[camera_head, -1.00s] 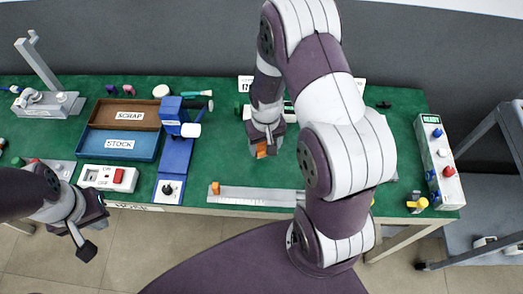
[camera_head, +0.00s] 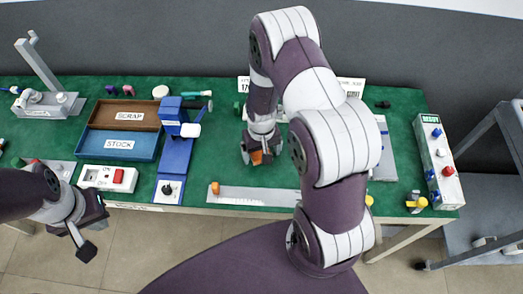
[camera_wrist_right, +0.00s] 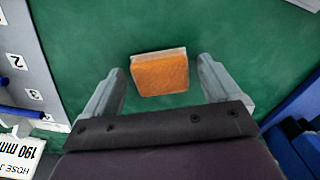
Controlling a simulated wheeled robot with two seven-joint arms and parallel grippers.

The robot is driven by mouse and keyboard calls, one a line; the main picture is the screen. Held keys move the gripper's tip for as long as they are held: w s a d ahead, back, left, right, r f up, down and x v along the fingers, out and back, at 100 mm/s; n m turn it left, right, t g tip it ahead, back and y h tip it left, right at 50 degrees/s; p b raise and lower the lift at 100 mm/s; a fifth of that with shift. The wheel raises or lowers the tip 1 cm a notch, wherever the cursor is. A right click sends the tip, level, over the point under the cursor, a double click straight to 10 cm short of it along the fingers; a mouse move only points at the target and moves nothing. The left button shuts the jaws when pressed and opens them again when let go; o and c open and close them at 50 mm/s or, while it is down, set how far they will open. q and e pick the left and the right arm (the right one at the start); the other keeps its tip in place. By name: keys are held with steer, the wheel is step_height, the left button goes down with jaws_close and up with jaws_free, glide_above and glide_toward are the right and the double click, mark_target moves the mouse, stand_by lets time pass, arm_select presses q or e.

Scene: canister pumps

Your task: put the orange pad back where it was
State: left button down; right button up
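The orange pad (camera_head: 257,157) lies on the green table top, partly hidden by my right gripper in the head view. In the right wrist view the pad (camera_wrist_right: 160,74) is an orange block with a pale edge. My right gripper (camera_head: 259,157) is over it; in the wrist view its fingers (camera_wrist_right: 160,88) are wide apart, one on each side of the pad, with gaps. My left gripper (camera_head: 86,240) hangs empty in front of the table at the left, its fingers apart.
A grey strip (camera_head: 255,196) with an orange block (camera_head: 215,187) lies along the front edge. A blue stand (camera_head: 175,155), scrap tray (camera_head: 150,104) and stock tray (camera_head: 94,146) are left.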

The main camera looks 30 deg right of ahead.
step_height(320, 180, up, 13)
steer(key=s+a+r+n+t, duration=0.1)
steer(key=s+a+r+n, duration=0.1)
steer(key=s+a+r, duration=0.3)
steer(key=s, duration=0.3)
steer(key=shift+s+a+r, duration=0.15)
steer(key=shift+s+r, duration=0.05)
steer(key=shift+r, duration=0.2)
stand_by(0.6)
